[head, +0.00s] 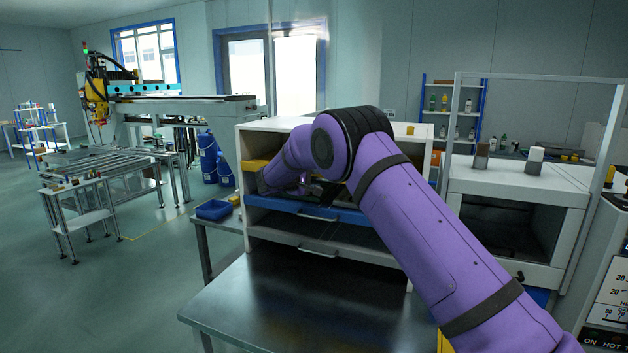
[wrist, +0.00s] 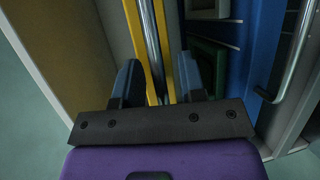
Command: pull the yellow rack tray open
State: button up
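The yellow rack tray (head: 256,165) shows at the left of the rack's upper level; the rest of its front is hidden behind my arm. In the wrist view, yellow edges (wrist: 160,40) run on both sides of a long metal bar (wrist: 150,40), apparently the tray's handle. My gripper (wrist: 160,85) is open, its two dark fingers apart with the bar and yellow edges between them. I cannot tell whether either finger touches them. In the head view the gripper is mostly hidden by my purple arm.
Below is a blue tray (head: 284,206) with its own handle (wrist: 295,60), then a grey tray (head: 283,239). The white rack (head: 262,136) stands on a dark metal table (head: 270,305), clear in front. A small blue bin (head: 213,210) sits at left.

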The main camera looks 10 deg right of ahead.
jog(key=shift+c, duration=0.2)
jog(key=shift+d, duration=0.1)
grip_shut()
jog(key=s+a, duration=0.8)
jog(key=s, duration=0.2)
jog(key=s+a, duration=0.7)
jog(key=s, duration=0.4)
jog(key=shift+s+a, duration=0.3)
jog(key=shift+a, duration=0.05)
jog(key=shift+o, duration=0.2)
grip_release()
jog(key=shift+a, duration=0.1)
